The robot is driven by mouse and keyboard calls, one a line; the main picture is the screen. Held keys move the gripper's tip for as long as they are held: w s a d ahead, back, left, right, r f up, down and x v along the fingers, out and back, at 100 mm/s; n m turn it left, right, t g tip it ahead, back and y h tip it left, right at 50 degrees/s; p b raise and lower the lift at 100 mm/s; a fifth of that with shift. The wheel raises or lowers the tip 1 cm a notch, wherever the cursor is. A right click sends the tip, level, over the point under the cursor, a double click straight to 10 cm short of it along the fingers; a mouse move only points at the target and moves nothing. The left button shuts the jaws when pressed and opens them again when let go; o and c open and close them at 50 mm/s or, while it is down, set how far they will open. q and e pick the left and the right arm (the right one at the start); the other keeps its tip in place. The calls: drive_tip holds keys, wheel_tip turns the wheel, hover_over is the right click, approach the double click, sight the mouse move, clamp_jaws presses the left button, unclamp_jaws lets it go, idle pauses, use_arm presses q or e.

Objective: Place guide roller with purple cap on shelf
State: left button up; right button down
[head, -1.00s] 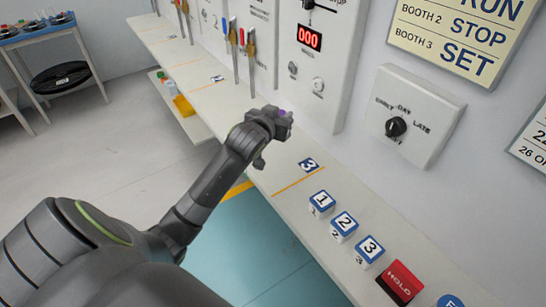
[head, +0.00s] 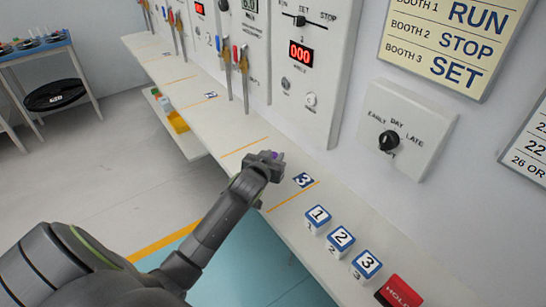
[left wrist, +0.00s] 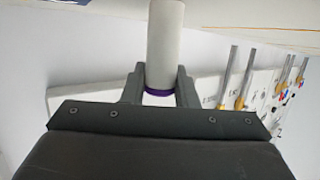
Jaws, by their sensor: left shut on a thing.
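My left gripper (head: 270,160) is over the white shelf (head: 232,128), just left of its number 3 label. It is shut on the guide roller, a pale cylinder (left wrist: 166,42) with a purple cap (left wrist: 158,92) between the fingers in the left wrist view. I cannot tell whether the roller touches the shelf. My right gripper is not in view.
Blocks numbered 1 (head: 317,219), 2 (head: 341,241) and 3 (head: 366,264) and a red HOLD block (head: 398,292) stand on the shelf at right. A dial box (head: 405,135) and control panels are on the wall. Orange lines divide the shelf; the strip left of the gripper is clear.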

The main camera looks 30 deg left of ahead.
use_arm(q)
drive_tip(key=o, duration=1)
drive_tip(key=v, duration=1.2)
drive_tip(key=shift+r, duration=0.1)
